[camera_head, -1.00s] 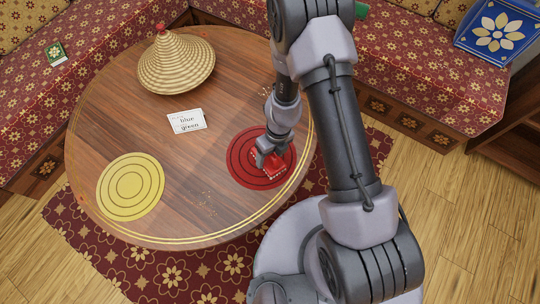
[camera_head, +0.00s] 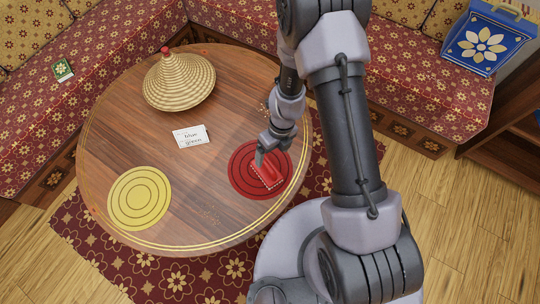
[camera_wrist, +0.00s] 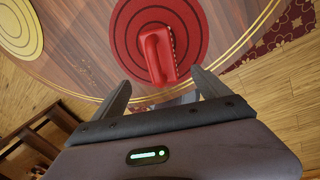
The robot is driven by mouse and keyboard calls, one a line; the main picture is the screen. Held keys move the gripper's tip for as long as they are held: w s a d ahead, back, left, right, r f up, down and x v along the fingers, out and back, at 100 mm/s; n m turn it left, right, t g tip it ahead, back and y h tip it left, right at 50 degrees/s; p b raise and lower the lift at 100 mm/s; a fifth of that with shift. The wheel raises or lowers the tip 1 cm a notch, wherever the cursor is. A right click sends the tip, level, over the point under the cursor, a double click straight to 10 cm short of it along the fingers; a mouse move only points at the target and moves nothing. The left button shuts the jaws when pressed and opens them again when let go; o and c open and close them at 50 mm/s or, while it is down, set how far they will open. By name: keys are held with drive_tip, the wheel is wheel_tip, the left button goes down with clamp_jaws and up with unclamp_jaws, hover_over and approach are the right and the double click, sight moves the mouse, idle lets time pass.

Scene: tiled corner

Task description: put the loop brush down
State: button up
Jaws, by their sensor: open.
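The red loop brush (camera_wrist: 158,55) lies on the red round mat (camera_wrist: 196,33) in the wrist view, its handle loop facing up. In the head view the brush (camera_head: 268,174) shows on the red mat (camera_head: 238,178), partly behind my gripper. My gripper (camera_head: 263,157) is just above and beside the brush.
The round wooden table (camera_head: 225,125) also bears a yellow mat (camera_head: 139,198), a white card (camera_head: 191,136) reading "blue green", and a woven conical cover (camera_head: 180,82). Crumbs lie near the front edge. Patterned benches run behind. A blue box (camera_head: 488,38) stands at upper right.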

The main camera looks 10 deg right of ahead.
wheel_tip(320, 180, up, 27)
drive_tip(key=w+n+t+y, duration=0.1)
drive_tip(key=n+t, duration=0.3)
drive_tip(key=n, duration=0.8)
drive_tip(key=s+d+r+n+t, duration=0.1)
drive_tip(key=s+d+r+n, duration=0.1)
drive_tip(key=s+r+n, duration=0.4)
drive_tip(key=s+d+r+n+t, duration=0.1)
drive_tip(key=s+d+r+n, duration=0.1)
drive_tip(key=s+r+n, duration=0.5)
drive_tip(key=shift+d+n+t+h, duration=0.3)
drive_tip(key=shift+t+h, duration=0.1)
